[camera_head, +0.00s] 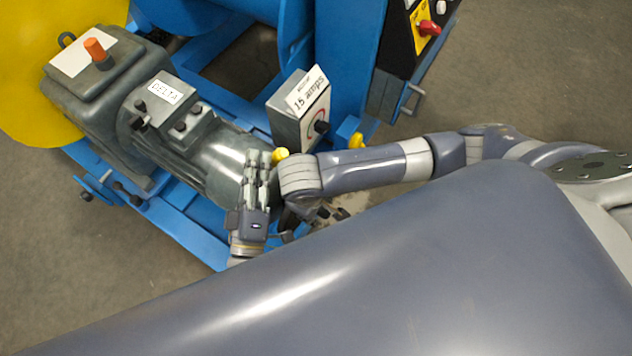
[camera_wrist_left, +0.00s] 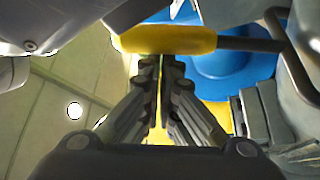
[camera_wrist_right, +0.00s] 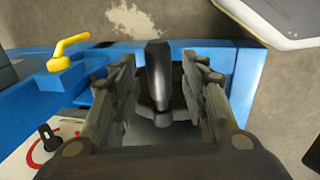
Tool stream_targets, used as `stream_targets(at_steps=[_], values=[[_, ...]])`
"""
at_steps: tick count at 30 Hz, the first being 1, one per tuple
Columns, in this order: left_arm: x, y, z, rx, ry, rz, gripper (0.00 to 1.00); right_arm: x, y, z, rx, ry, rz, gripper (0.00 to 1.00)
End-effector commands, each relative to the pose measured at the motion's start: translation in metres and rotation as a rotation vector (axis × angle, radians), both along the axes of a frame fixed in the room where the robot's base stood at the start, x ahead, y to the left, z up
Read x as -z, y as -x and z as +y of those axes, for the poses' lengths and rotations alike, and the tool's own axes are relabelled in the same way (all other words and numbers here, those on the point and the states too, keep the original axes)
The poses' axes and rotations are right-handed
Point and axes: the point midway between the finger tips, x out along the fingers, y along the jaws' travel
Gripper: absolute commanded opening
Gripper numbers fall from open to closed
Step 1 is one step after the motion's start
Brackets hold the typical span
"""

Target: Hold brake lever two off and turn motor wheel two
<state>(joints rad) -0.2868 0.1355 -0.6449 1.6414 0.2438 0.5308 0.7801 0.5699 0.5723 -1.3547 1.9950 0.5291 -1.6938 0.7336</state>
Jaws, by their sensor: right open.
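The yellow-handled lever (camera_wrist_left: 165,40) lies across the tips of my left gripper (camera_wrist_left: 160,62) in the left wrist view, on a dark rod. My left gripper's fingers are together, with a thin gap; the handle is just beyond or against the tips, and contact is unclear. In the head view the yellow grip (camera_head: 280,155) is beside my left gripper (camera_head: 259,158). My right gripper (camera_wrist_right: 158,65) is open, its fingers either side of an upright black handle (camera_wrist_right: 157,75) on a dark hub. The wheel is mostly hidden by the gripper. In the head view my right gripper (camera_head: 322,212) is partly hidden.
The grey motor (camera_head: 165,120) marked DELTA stands left on a blue frame (camera_head: 185,232). A grey box (camera_head: 300,115) marked 15 amps with a black knob is close to my right arm. Another yellow handle (camera_wrist_right: 70,45) sticks up at left in the right wrist view.

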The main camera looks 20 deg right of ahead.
Motion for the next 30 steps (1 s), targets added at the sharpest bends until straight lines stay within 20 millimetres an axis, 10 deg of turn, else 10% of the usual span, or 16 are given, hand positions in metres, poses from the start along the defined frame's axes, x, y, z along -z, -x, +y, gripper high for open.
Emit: stream_targets(at_steps=[9,15,30], values=[[0.0073,0.0051,-0.0058,0.013,-0.012,0.016,0.0,0.0028,0.0001,-0.0005,0.0,0.0,0.0,0.41],[0.0073,0.0051,-0.0058,0.013,-0.012,0.016,0.0,0.0026,0.0001,-0.0003,0.0,-0.001,0.001,0.0],[0.0071,0.0051,-0.0057,0.014,-0.011,0.015,0.0,0.0029,-0.0019,-0.0038,-0.001,0.001,0.001,0.0]])
